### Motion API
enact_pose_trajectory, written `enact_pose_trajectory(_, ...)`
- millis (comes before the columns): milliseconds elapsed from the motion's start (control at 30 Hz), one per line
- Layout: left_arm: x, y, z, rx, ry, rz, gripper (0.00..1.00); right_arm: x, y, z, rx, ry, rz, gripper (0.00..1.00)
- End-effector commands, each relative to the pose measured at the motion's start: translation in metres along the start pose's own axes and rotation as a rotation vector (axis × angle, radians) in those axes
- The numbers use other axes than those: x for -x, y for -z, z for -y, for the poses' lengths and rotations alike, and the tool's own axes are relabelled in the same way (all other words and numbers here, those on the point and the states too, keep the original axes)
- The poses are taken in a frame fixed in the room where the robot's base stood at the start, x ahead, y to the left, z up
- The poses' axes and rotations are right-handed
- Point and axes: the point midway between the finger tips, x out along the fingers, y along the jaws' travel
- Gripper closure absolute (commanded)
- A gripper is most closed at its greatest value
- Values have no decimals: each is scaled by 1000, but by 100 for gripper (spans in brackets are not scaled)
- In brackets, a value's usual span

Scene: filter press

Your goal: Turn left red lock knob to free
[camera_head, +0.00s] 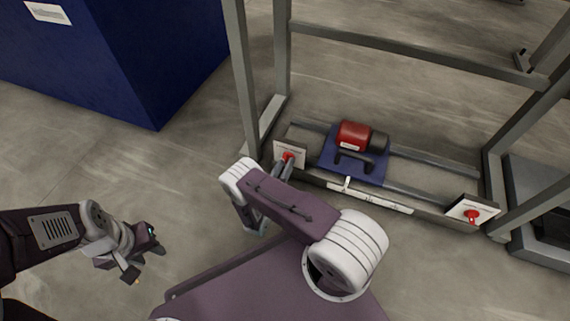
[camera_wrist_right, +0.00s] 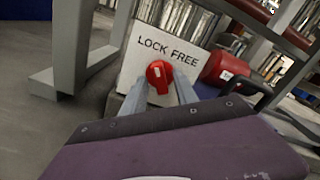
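The left red lock knob (camera_head: 288,157) sits on a small pale plate (camera_head: 290,150) at the left end of the low frame. In the right wrist view the knob (camera_wrist_right: 159,76) is under the words LOCK and FREE, its grip roughly upright. My right gripper (camera_wrist_right: 161,86) has its two grey fingers apart, one on each side of the knob. I cannot tell whether they touch it. In the head view my right arm hides part of this gripper (camera_head: 284,166). My left gripper (camera_head: 146,262) is open and empty above the floor at left.
A second red knob (camera_head: 472,215) is on a plate at the frame's right end. A red and black motor (camera_head: 354,136) on a blue base sits between. Grey posts (camera_head: 241,70) rise by the left plate. A blue cabinet (camera_head: 150,60) stands back left. Floor at left is clear.

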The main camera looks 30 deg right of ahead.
Motion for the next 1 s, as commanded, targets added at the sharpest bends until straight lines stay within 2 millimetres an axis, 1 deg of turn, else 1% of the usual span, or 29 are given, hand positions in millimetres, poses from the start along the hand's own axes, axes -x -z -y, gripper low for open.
enact_pose_trajectory(33, 0, 0, 0, 0, 0, 0, 64, 0, 0, 0, 0, 0, 0, 81)
enact_pose_trajectory(67, 0, 0, 0, 0, 0, 0, 64, 0, 0, 0, 0, 0, 0, 90)
enact_pose_trajectory(100, 0, 0, 0, 0, 0, 0, 64, 0, 0, 0, 0, 0, 0, 100)
enact_pose_trajectory(367, 1, 0, 0, 0, 0, 0, 64, 0, 0, 0, -9, 0, 0, 100)
enact_pose_trajectory(567, 6, 1, 0, 0, 0, 0, 64, 0, -1, 1, -75, 0, 0, 100)
enact_pose_trajectory(767, 15, 2, 0, 0, 0, 0, 64, 0, -2, 1, -220, 0, 0, 100)
enact_pose_trajectory(1000, 26, 3, 0, 0, 0, 0, 64, 0, -2, 1, -446, 0, 0, 100)
